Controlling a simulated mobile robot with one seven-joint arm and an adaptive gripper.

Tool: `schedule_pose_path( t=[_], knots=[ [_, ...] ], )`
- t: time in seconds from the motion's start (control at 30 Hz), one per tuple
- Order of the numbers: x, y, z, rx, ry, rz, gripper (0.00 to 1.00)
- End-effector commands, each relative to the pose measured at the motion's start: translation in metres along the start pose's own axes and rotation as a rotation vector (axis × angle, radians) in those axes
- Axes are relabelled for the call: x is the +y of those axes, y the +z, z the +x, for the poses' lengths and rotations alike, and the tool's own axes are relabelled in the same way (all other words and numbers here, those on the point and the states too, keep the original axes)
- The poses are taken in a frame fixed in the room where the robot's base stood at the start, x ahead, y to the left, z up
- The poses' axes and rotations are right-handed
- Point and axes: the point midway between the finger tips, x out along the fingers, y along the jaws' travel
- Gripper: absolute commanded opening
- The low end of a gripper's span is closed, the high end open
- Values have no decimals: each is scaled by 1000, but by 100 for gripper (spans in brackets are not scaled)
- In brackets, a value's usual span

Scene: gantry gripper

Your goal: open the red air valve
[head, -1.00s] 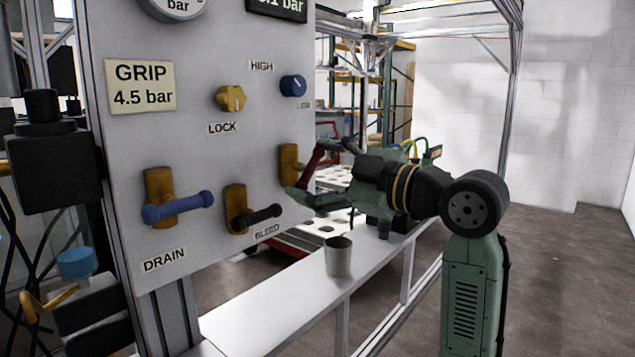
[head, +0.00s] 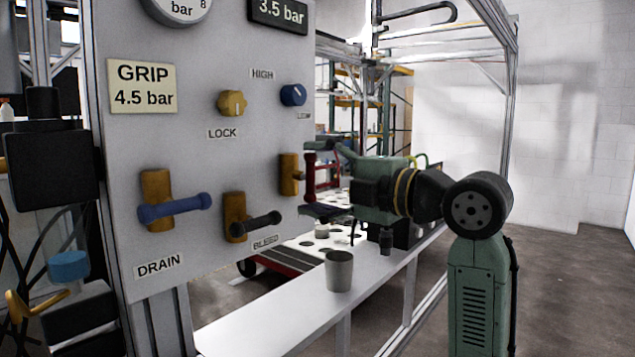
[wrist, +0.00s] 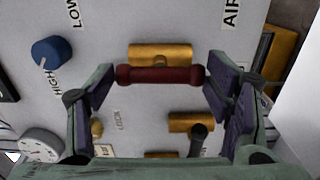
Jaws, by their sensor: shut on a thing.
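The red air valve has a dark red bar handle (wrist: 160,75) in front of a brass body (wrist: 162,53) on the grey panel. In the wrist view the handle lies parallel to the body. In the head view the handle (head: 310,165) stands upright beside the brass body (head: 289,174), partly hidden by my gripper. My gripper (wrist: 158,88) is shut on the handle lengthwise, with one finger at each end of the bar. In the head view my gripper (head: 315,178) reaches the panel's right edge from the right.
The panel (head: 215,60) also carries a blue drain lever (head: 175,208), a black bleed lever (head: 256,224), a yellow lock knob (head: 232,103) and a blue knob (head: 293,95). A grey cup (head: 339,270) stands on the white ledge (head: 270,321) below. Open floor lies at the right.

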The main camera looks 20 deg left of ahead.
Motion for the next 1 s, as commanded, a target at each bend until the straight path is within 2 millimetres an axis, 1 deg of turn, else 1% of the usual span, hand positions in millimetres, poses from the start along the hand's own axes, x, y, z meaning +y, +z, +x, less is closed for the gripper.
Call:
schedule_pose_path(
  t=[0.2, 0.57, 0.6, 0.73, 1.0],
  knots=[
    [-1, -1, 0, 3, -4, -32, 44],
    [-1, -1, 0, 2, -4, -36, 44],
    [-1, -1, 0, 2, -5, -36, 73],
    [-1, -1, 0, 1, -4, -35, 82],
    [-1, 0, 0, 1, -2, -33, 83]
  ],
)
